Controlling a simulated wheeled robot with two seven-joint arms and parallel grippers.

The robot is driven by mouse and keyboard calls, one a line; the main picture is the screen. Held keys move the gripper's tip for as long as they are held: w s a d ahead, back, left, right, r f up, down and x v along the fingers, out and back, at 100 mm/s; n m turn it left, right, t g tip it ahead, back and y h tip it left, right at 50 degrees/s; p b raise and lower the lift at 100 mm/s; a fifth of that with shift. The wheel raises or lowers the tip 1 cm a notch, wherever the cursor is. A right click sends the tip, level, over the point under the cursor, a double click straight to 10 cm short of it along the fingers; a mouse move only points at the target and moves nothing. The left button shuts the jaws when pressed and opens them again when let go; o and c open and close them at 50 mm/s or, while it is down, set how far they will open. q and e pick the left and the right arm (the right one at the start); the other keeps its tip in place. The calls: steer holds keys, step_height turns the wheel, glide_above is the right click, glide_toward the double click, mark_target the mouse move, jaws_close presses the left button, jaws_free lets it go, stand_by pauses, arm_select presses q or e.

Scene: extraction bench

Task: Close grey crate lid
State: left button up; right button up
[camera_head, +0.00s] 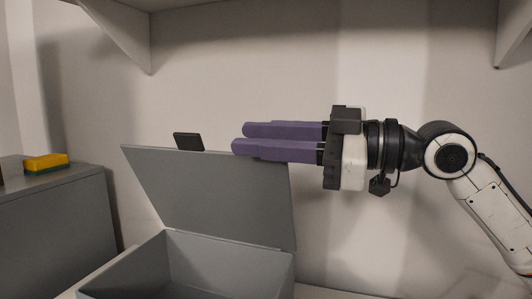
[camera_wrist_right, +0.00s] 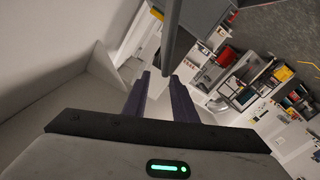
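The grey crate (camera_head: 190,265) stands at the lower centre of the head view. Its lid (camera_head: 205,190) is raised, tilted back from the rear edge. A small dark tab (camera_head: 188,142) shows at the lid's top edge. My right gripper (camera_head: 238,138) reaches in from the right with purple fingers pointing left. Its lower finger overlaps the lid's upper right edge in the picture; I cannot tell whether they touch. In the right wrist view the fingers (camera_wrist_right: 160,75) are apart with nothing between them, and a grey edge, apparently the lid (camera_wrist_right: 174,35), shows beyond the tips. My left gripper is out of view.
A grey cabinet (camera_head: 55,215) stands at the left with a yellow and green sponge (camera_head: 46,163) on top. A shelf with brackets (camera_head: 115,30) hangs above. A pale wall is behind the crate. The right wrist view shows cluttered shelving (camera_wrist_right: 250,85) farther off.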

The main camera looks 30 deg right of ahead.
steer(key=shift+s+d, duration=0.4)
steer(key=shift+s, duration=0.1)
steer(key=shift+c, duration=1)
steer(key=shift+w+d+r+m, duration=0.15)
steer(key=shift+d+r+m, duration=0.1)
steer(key=shift+d+m, duration=0.05)
steer(key=c, duration=0.4)
steer(key=w+d+r+m, duration=0.1)
steer(key=m, duration=0.1)
steer(key=w+d+m, duration=0.1)
steer(key=d+m, duration=0.1)
steer(key=w+d+r+m+b, duration=0.1)
steer(key=d+m, duration=0.1)
steer(key=m, duration=0.1)
steer(key=shift+w+d+r, duration=0.25)
steer(key=shift+w+r, duration=0.1)
steer(key=shift+w, duration=0.05)
jaws_close()
steer(key=m+g+y, duration=0.2)
steer(key=m+g, duration=0.2)
steer(key=m, duration=0.4)
glide_above(209, 163)
steer(key=w+d, duration=0.1)
steer(key=w, duration=0.1)
steer(key=f, duration=0.2)
steer(key=shift+s+f+p, duration=0.2)
steer(key=shift+f+p, duration=0.1)
steer(key=shift+f, duration=0.05)
steer(key=shift+s+a+f, duration=0.15)
steer(key=shift+s+a, duration=0.15)
